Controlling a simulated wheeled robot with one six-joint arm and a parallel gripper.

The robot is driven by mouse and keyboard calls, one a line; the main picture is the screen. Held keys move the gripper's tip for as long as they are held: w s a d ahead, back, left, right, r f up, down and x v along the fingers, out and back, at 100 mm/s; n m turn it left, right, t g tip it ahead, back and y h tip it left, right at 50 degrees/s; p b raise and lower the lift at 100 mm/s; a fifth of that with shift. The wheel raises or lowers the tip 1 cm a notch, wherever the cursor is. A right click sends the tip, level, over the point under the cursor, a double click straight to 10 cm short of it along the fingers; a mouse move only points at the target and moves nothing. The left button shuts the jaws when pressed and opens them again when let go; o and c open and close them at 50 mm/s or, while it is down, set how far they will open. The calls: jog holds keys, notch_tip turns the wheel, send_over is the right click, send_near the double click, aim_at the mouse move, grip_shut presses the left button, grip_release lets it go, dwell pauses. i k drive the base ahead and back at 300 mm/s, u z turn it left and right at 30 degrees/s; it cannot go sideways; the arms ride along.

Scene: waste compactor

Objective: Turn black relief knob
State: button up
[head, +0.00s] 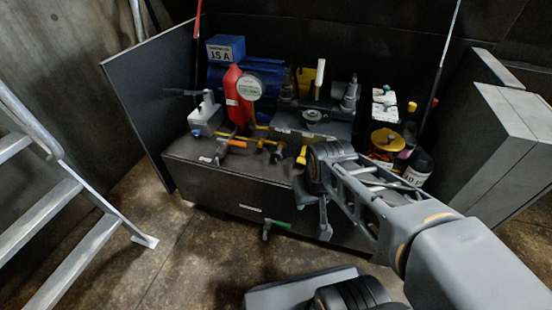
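A dark round knob (312,115) sits on top of the grey metal block (290,132) in the middle of the machine. It may be the black relief knob, but it is small and I cannot be sure. My gripper (313,212) hangs at the front edge of the machine's dark base, in front of and below that knob, and apart from it. Its dark fingers point down; whether they are open or shut is not clear. My arm hides part of the machine's front right.
A red cylinder (240,97), a pressure gauge (249,87) and a blue motor (218,76) stand left of the block. A yellow-topped can (387,140) stands right. A ladder (60,205) is at far left.

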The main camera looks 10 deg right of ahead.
aim_at(277, 156)
jog(key=u, duration=2.05)
jog(key=i, duration=1.6)
jog(key=z, duration=2.8)
